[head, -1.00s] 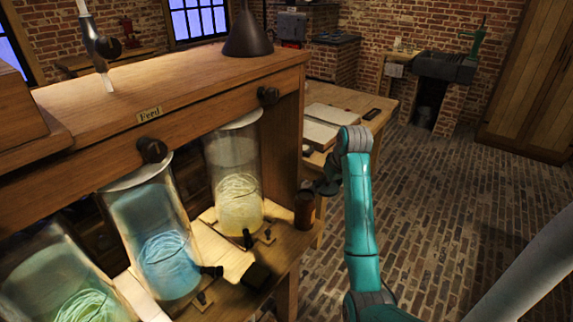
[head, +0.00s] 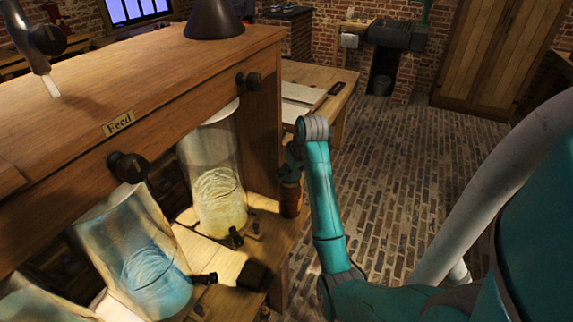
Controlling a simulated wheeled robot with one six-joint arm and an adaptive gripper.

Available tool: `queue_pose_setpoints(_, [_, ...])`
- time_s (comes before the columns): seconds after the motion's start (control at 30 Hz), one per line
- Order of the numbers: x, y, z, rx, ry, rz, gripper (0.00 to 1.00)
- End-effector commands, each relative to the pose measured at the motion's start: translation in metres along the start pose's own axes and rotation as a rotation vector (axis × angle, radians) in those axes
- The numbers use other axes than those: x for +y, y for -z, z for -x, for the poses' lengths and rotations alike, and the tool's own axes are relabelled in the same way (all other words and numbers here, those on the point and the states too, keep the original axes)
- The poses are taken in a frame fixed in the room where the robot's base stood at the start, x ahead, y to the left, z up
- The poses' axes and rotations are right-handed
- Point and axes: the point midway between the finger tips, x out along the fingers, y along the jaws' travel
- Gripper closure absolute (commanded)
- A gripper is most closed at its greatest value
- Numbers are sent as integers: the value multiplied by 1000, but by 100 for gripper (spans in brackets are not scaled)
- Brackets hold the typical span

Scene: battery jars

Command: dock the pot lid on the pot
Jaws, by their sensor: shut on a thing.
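The pot (head: 290,199) is a small dark brown vessel. It stands upright at the right end of the wooden shelf, beside the frame's right post. My gripper (head: 290,173) is small and dark in this view and sits right over the pot's top. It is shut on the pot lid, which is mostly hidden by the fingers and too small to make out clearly. I cannot tell whether the lid touches the pot's rim.
Glass jars with yellow (head: 214,185) and blue (head: 150,270) contents stand left of the pot. A thick wooden top (head: 120,90) with black knobs overhangs them. A desk (head: 318,75) with papers lies behind. Brick floor at right is open.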

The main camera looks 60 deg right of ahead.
Motion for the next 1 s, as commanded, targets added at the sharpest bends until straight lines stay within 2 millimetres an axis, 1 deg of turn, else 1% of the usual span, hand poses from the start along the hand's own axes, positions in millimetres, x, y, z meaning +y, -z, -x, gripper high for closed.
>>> queue_pose_setpoints(0.1, [2,-8,-6,-1,0,-1,56])
queue_pose_setpoints(0.23, [2,-11,-8,0,0,-1,56])
queue_pose_setpoints(1.0, [3,-13,-8,0,0,-1,56])
